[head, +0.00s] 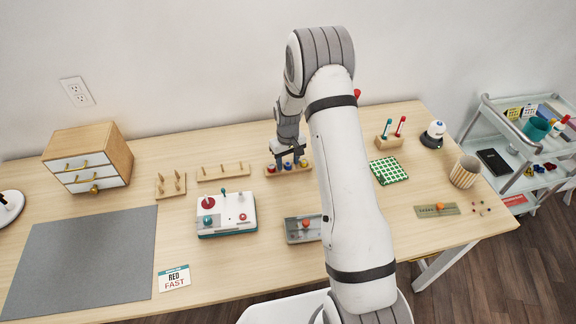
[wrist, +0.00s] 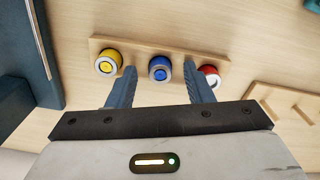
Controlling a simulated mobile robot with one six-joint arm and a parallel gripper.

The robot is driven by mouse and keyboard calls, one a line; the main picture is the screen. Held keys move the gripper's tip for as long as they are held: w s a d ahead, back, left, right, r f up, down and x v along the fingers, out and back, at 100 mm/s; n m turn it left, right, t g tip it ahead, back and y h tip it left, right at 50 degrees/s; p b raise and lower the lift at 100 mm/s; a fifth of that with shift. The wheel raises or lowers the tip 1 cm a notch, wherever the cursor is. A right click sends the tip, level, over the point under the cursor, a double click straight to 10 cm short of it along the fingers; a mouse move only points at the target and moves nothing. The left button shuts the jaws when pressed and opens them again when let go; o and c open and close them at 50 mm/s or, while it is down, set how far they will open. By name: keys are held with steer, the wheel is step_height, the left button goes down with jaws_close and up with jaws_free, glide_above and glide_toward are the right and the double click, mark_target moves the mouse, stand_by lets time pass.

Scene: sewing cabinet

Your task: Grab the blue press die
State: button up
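The blue press die (wrist: 160,68) stands in a wooden rack (wrist: 148,48), between a yellow die (wrist: 107,63) and a red die with a pale top (wrist: 209,76). My gripper (wrist: 160,74) is open, with one finger on each side of the blue die in the wrist view. The fingers look apart from it, and nothing is held. How far the fingertips are above the rack is hard to tell. In the head view my gripper (head: 289,160) is directly over the rack and partly hides the blue die.
A pegged wooden board (head: 223,171) lies left of the rack. A white press with a red knob (head: 226,214) and a grey device (head: 302,229) are nearer the front. A wooden stand with markers (head: 389,141) and a green grid (head: 389,171) are to the right.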

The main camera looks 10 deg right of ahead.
jaws_close()
steer(key=shift+r, duration=0.1)
stand_by(0.3)
